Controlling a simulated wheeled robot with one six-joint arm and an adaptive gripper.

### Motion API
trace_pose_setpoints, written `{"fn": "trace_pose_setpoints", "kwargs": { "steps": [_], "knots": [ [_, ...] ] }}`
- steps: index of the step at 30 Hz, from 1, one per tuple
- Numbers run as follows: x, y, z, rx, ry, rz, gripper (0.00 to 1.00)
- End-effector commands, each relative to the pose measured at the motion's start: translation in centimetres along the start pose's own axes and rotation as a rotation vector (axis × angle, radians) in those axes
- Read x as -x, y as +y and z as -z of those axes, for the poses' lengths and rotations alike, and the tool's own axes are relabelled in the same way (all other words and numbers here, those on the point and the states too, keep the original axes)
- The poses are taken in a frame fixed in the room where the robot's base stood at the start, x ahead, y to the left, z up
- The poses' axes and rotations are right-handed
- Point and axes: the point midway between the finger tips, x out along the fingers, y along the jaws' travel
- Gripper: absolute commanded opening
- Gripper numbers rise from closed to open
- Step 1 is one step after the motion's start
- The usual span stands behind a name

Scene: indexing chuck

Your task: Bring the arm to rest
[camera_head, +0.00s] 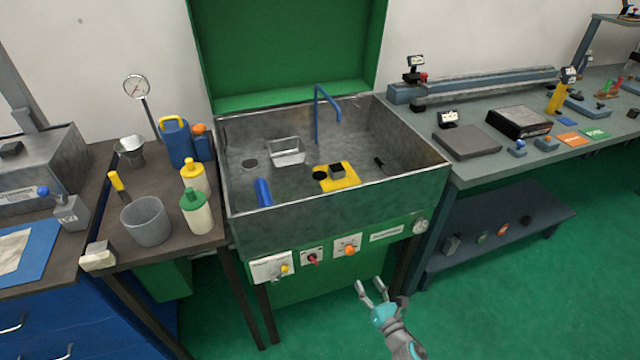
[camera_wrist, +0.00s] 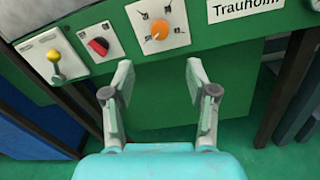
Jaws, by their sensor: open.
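My gripper (camera_head: 372,292) is in front of the green wash basin's front panel, low and to the right of centre in the head view. Its two fingers are spread apart with nothing between them. In the wrist view the open fingers of my gripper (camera_wrist: 160,95) point at the green front panel, just below the orange knob (camera_wrist: 160,29). The fingers look apart from the panel, though the exact gap is hard to tell. My arm comes in from the bottom edge of the head view.
The basin (camera_head: 250,222) holds a yellow plate (camera_head: 346,183), a metal basket (camera_head: 287,151) and a blue cylinder (camera_head: 263,192). A side table (camera_head: 180,240) with bottles stands left, a workbench (camera_head: 500,165) with a lower shelf (camera_head: 500,228) right. The green floor (camera_head: 520,310) at lower right is clear.

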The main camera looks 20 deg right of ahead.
Motion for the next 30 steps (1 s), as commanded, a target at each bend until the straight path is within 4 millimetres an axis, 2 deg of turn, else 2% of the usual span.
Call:
{"fn": "trace_pose_setpoints", "kwargs": {
  "steps": [5, 8, 12, 18, 23, 30],
  "knots": [
    [0.7, 0.5, 0.2, -0.036, 0.000, 0.001, 0.58],
    [2.6, 1.8, 0.6, -0.142, -0.002, 0.007, 0.58],
    [7.2, 4.5, 0.9, -0.401, -0.008, 0.022, 0.58],
    [14.2, 8.2, 0.1, -0.815, -0.016, 0.049, 0.58],
    [19.7, 10.7, -1.3, -1.146, -0.019, 0.076, 0.58],
    [27.3, 13.8, -4.6, -1.641, -0.024, 0.130, 0.58]
  ]
}}
